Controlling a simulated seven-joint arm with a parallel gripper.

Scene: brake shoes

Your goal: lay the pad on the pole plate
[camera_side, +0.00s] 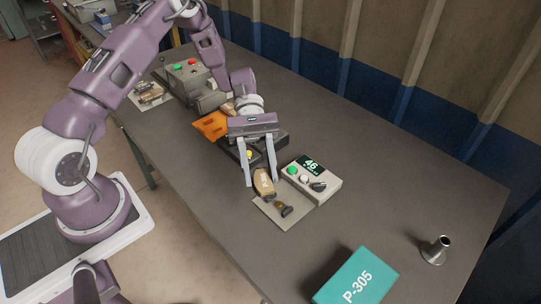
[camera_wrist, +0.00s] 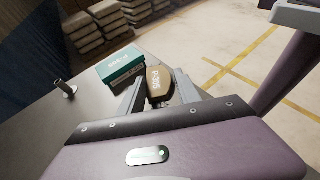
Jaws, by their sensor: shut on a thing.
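My gripper (camera_side: 262,181) is shut on a tan pad (camera_side: 264,187), which sits between the two finger tips. In the wrist view the pad (camera_wrist: 160,86) shows a P-305 label between the fingers. I take this to be the pole plate, but cannot be sure. Whether the pad touches it is not clear. A dark fixture (camera_side: 268,146) lies behind my fingers and is partly hidden by them.
A beige meter (camera_side: 318,187) reading 46 stands right beside the plate. A teal P-305 box (camera_side: 356,278) and a metal funnel-like piece (camera_side: 435,250) are at the near right. An orange part (camera_side: 211,125) and a grey control box (camera_side: 188,79) are farther back. The right of the table is mostly clear.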

